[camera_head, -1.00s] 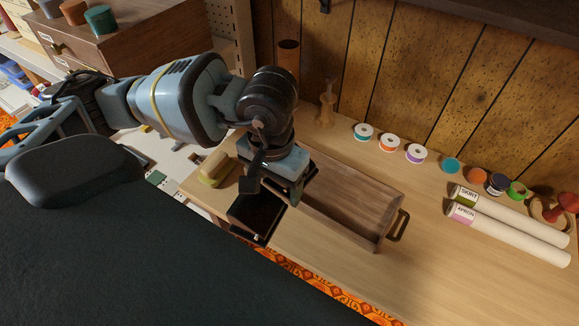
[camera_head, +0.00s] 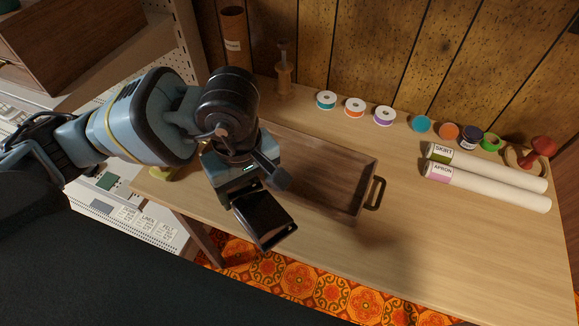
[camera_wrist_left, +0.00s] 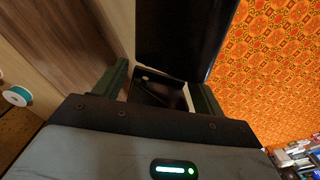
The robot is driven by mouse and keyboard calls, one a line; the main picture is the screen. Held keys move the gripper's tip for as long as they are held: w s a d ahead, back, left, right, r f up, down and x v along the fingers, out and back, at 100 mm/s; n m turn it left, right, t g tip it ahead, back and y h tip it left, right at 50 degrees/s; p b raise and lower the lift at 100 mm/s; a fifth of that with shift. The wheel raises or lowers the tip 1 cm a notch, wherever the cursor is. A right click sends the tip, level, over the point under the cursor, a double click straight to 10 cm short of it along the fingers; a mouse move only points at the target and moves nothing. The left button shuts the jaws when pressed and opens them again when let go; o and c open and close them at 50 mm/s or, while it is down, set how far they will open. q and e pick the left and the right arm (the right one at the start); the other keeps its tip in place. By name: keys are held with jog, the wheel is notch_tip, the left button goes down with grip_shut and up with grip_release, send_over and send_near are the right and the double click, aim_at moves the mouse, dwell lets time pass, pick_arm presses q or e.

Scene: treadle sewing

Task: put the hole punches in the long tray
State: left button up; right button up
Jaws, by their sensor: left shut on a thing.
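My left gripper (camera_head: 236,188) is shut on a black hole punch (camera_head: 263,216), which hangs tilted at the front of the tabletop. In the left wrist view the punch (camera_wrist_left: 184,38) sticks out from between the two fingers (camera_wrist_left: 160,88), with orange floor behind it on the right. The long tray (camera_head: 366,188), brown wood with a dark end handle, lies on the table behind and right of the gripper. Its left part is hidden by my arm. The part of its inside that shows looks empty. My right gripper is not in view.
Several thread spools (camera_head: 355,107) and small round items line the back wall. Two pattern rolls (camera_head: 490,186) lie at the right. A tall brown tube (camera_head: 234,40) stands at the back left. The table's front right is clear. A yellowish item (camera_head: 163,174) sits partly hidden at left.

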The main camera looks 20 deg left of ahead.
aim_at(260, 187)
pick_arm(q)
jog(key=n, duration=0.1)
jog(key=d+f+n+b, duration=0.1)
jog(key=f+n, duration=0.1)
jog(key=n, duration=0.1)
jog(key=shift+w+d+f+b, duration=0.15)
jog(key=shift+w+d+b, duration=0.1)
jog(key=shift+w+b, duration=0.15)
jog(key=shift+d+f+n+b, duration=0.1)
jog(key=shift+d+n+b, duration=0.05)
jog(key=shift+n, duration=0.4)
jog(key=shift+d+f+n+b, duration=0.1)
jog(key=shift+n+b, duration=0.05)
jog(key=shift+n, duration=0.4)
jog(key=w+a, duration=0.1)
jog(key=w, duration=0.3)
jog(key=w+a, duration=0.2)
jog(key=w, duration=0.2)
jog(key=w+a+f, duration=0.1)
jog(key=w+a, duration=0.1)
jog(key=w, duration=0.3)
jog(key=shift+w+a+f, duration=0.15)
jog(key=shift+w+a, duration=0.15)
jog(key=shift+w, duration=0.3)
jog(key=shift+w+a, duration=0.1)
jog(key=shift+w, duration=0.2)
jog(key=shift+w+f, duration=0.1)
jog(key=shift+f, duration=1.7)
